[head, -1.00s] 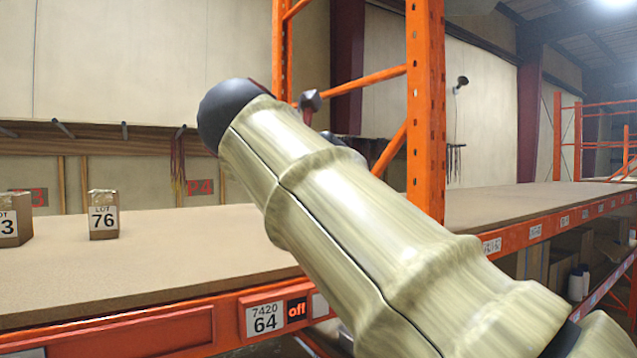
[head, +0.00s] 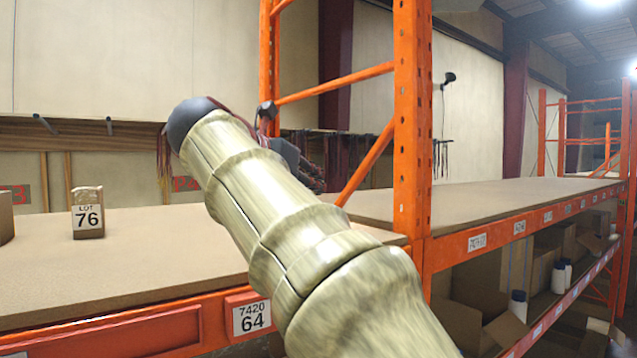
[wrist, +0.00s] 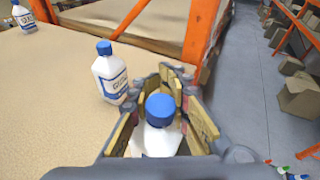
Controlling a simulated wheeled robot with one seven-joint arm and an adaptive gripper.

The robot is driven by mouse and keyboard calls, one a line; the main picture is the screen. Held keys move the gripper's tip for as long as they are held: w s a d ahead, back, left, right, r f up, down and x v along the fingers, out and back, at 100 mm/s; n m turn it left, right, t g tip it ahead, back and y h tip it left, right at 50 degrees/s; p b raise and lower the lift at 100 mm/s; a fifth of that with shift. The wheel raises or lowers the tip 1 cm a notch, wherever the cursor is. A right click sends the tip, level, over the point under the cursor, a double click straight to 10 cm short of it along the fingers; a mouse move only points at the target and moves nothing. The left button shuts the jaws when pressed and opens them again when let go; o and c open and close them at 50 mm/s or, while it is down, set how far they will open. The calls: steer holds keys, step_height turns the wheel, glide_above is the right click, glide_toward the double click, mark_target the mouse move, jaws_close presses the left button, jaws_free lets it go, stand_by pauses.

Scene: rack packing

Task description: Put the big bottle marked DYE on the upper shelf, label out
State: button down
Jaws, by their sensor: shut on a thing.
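In the wrist view my gripper (wrist: 160,127) is shut on a white bottle (wrist: 157,142) with a blue cap. I see this bottle from above, and its label is hidden, so I cannot tell whether it is the one marked DYE. A similar white bottle (wrist: 108,78) with a blue cap stands upright on the tan shelf board, just left of my gripper. Its label faces the camera but is too small to read surely. Another blue-capped bottle (wrist: 24,18) stands far left. In the head view my arm hides the bottles.
The upper shelf board (head: 150,265) is mostly clear. An orange rack upright (head: 413,120) with slanted braces stands right of my arm. Boxes and white bottles (head: 518,305) sit on a lower shelf. The wrist view shows grey floor (wrist: 245,90) at right.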

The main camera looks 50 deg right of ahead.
steer(key=w+d+f, duration=0.1)
steer(key=w, duration=0.5)
steer(key=shift+w+d+f, duration=0.15)
steer(key=shift+w+d, duration=0.15)
steer(key=shift+w, duration=0.05)
steer(key=shift+f+b, duration=0.3)
steer(key=shift+f, duration=0.25)
stand_by(0.5)
steer(key=c, duration=1.7)
jaws_free()
steer(key=shift+o, duration=0.6)
steer(key=v, duration=1.2)
steer(key=shift+s, duration=0.15)
